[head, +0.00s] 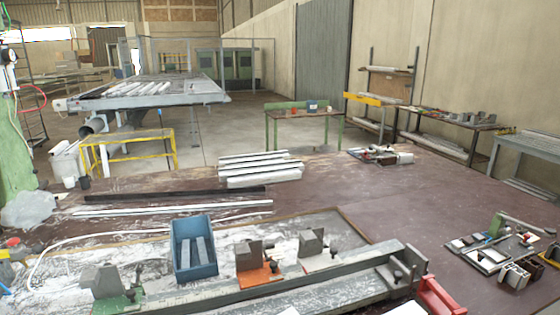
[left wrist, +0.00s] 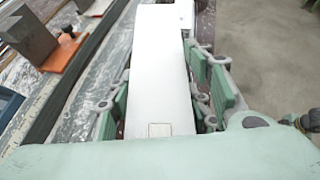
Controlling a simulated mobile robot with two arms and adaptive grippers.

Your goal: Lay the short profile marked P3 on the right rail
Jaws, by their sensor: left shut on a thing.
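In the left wrist view my left gripper (left wrist: 163,65) is shut on a white profile (left wrist: 158,95), its green pads on both sides of it. A small square label sits on the profile's near end, but its marking is unreadable. The held profile is beside the long grey rail (left wrist: 72,90), which also shows in the head view (head: 260,297). A blue bin (head: 183,268) with pale short profiles (head: 203,249) inside stands behind this rail. I cannot tell which part is the right rail. My right gripper is not in view.
A red part (head: 440,297) is at the rail's right end. Long white profiles (head: 260,168) lie further back. The brown tabletop (head: 390,205) is clear at centre right.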

